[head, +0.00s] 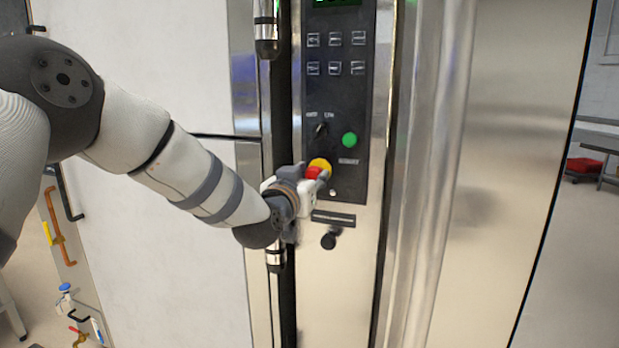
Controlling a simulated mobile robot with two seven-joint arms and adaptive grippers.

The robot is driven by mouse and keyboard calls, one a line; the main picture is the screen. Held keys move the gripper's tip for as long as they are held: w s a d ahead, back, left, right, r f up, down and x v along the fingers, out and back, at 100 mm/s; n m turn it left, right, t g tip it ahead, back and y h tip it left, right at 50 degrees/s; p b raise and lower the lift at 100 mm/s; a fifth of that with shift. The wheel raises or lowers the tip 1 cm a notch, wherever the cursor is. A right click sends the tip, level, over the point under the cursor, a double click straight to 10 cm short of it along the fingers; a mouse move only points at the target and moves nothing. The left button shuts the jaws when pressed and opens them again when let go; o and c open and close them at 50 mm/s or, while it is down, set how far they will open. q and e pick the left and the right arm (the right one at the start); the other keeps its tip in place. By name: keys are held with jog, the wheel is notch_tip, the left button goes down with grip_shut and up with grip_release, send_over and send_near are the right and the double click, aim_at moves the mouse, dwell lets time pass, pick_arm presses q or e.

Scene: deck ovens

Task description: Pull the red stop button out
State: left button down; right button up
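The red stop button (314,173) sits on a yellow collar (320,163) at the lower part of the oven's dark control panel (345,182). My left gripper (312,178) is right at the button, coming from the lower left. Its fingers appear to lie on either side of the red cap. They are small and partly hidden, so I cannot tell whether they grip the button or only surround it. Part of the button is hidden by the gripper. My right gripper is not in view.
A green button (350,140), a dark rotary switch (321,130) and several keys are above the stop button. A black knob (328,241) is below. A vertical metal bar (275,258) stands close to my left wrist. A steel door lies to the right.

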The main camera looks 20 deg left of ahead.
pick_arm(q)
jog(key=c, duration=1.2)
grip_release()
jog(key=shift+f, duration=0.1)
jog(key=shift+o, duration=0.2)
jog(key=shift+s, duration=0.1)
jog(key=s, duration=1.1)
jog(key=shift+s+a, duration=0.2)
jog(key=shift+s, duration=0.2)
